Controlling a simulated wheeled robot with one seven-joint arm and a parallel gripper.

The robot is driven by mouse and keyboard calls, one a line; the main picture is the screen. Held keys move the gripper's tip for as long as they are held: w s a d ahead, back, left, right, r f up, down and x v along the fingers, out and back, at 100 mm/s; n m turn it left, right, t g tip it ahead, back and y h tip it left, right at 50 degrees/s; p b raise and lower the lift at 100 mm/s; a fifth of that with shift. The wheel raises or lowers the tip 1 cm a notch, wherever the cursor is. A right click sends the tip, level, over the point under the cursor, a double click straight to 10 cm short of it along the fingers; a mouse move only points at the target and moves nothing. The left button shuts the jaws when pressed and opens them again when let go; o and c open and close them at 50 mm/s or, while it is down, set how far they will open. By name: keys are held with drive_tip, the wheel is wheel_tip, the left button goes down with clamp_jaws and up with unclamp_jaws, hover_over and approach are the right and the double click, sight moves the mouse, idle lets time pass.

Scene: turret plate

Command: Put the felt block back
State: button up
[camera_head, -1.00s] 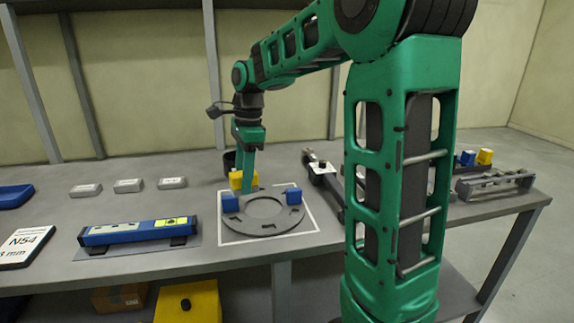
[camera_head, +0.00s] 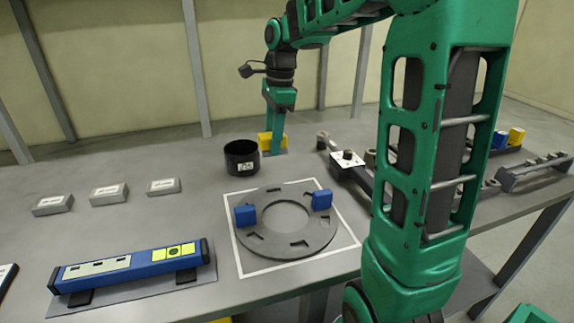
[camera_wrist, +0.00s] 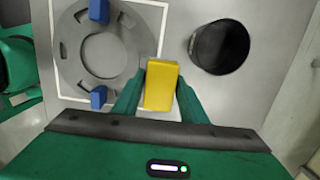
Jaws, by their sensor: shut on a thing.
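A yellow block (camera_wrist: 161,86) is between the two green fingers of my gripper (camera_wrist: 161,72) in the wrist view. My gripper (camera_head: 271,136) is shut on it. In the head view the yellow block (camera_head: 264,144) is low near the tabletop, behind the ring plate and right of the black cup. I cannot tell whether it touches the table. The grey ring plate (camera_head: 266,244) lies on a white-outlined square and carries two blue blocks, one at left (camera_head: 245,215) and one at right (camera_head: 322,200). I cannot tell from its surface which block is felt.
The black cup (camera_head: 241,160) stands behind the plate. A blue bar with yellow squares (camera_head: 135,267) lies front left. Several small grey boxes (camera_head: 108,194) stand at the left. Grey fixtures (camera_head: 350,172) and a blue and a yellow block (camera_head: 516,136) are at the right. Table between is clear.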

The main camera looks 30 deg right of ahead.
drive_tip(key=shift+d, duration=0.2)
drive_tip(key=shift+d, duration=0.1)
drive_tip(key=w+d+f, duration=0.2)
drive_tip(key=d, duration=0.1)
drive_tip(key=w+d+f, duration=0.2)
drive_tip(key=d, duration=0.1)
drive_tip(key=w+d+f, duration=0.2)
drive_tip(key=d+f, duration=0.1)
drive_tip(key=shift+w+d, duration=0.1)
drive_tip(key=shift+w, duration=0.3)
drive_tip(key=shift+f, duration=2)
drive_tip(key=shift+f, duration=0.1)
drive_tip(key=o, duration=1.1)
